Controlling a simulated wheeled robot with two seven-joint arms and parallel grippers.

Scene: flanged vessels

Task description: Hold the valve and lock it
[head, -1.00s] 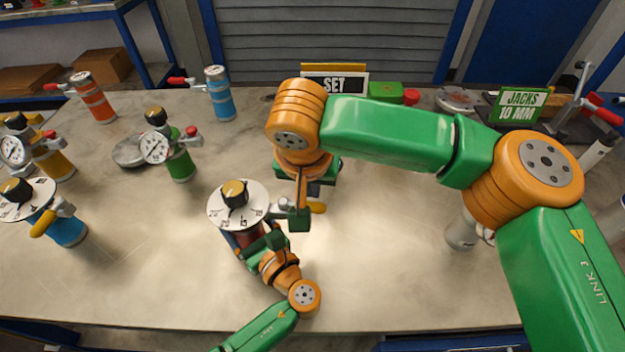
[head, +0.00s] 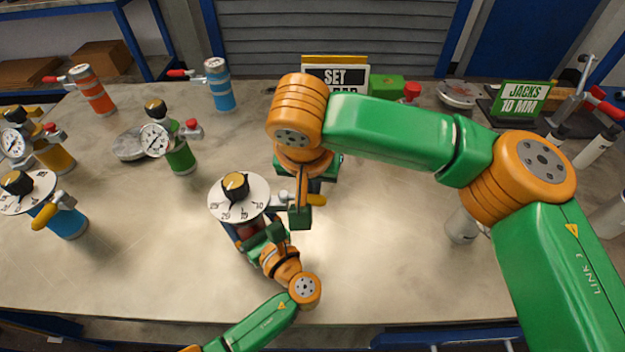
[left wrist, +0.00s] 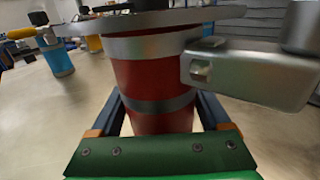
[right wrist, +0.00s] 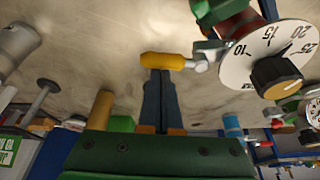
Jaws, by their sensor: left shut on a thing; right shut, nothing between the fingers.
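The valve is a red vessel (left wrist: 150,75) with a white numbered dial (head: 228,207) and a black knob with a yellow top (head: 235,186). It stands upright on the table. My left gripper (left wrist: 157,112) is shut around its red body, below the dial. A yellow lever handle (head: 317,200) sticks out from the valve's side. It also shows in the right wrist view (right wrist: 168,62). My right gripper (right wrist: 160,75) is shut and empty, its fingertips at the yellow handle; I cannot tell whether they touch it.
Green (head: 180,158), yellow and blue (head: 65,220) vessels stand at the left, with orange (head: 93,92) and light blue ones behind. A SET sign (head: 335,78) stands at the back, and a JACKS 10 MM sign (head: 520,97) at the right. The table front is clear.

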